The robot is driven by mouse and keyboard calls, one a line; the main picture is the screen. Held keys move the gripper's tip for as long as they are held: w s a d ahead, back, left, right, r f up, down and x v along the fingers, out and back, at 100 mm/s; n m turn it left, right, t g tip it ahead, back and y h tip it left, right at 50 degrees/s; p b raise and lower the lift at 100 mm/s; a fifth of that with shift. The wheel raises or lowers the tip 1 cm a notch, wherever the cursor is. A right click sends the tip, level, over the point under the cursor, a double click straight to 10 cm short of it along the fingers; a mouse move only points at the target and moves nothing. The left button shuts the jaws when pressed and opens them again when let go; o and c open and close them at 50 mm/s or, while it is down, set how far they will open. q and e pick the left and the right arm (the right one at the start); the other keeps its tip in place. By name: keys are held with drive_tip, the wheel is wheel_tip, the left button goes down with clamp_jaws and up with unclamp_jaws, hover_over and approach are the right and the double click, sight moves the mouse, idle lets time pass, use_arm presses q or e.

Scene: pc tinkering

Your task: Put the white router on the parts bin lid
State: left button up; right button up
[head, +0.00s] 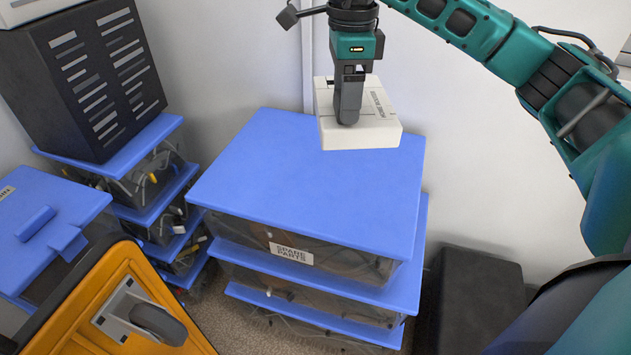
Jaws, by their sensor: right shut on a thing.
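The white router (362,135) is a flat white box with small dark print on top. My right gripper (348,112) comes down from above and is shut on the router. The router shows over the back right part of a blue parts bin lid (290,180); I cannot tell whether it touches the lid or hangs just above it. The lid tops a stack of clear bins, the upper one labelled "SPARE PARTS". The lid's top is otherwise bare. My left gripper is not in view.
A dark slotted case (85,80) stands on another bin stack at the left. A blue lidded box (50,225) and an orange case (125,310) are at the front left. A black box (480,300) stands right of the stack. A wall is behind.

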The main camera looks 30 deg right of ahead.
wheel_tip(320, 180, down, 20)
drive_tip(key=shift+r+b, duration=0.25)
drive_tip(key=shift+b, duration=0.4)
drive_tip(key=shift+f, duration=0.1)
drive_tip(key=o, duration=1.7)
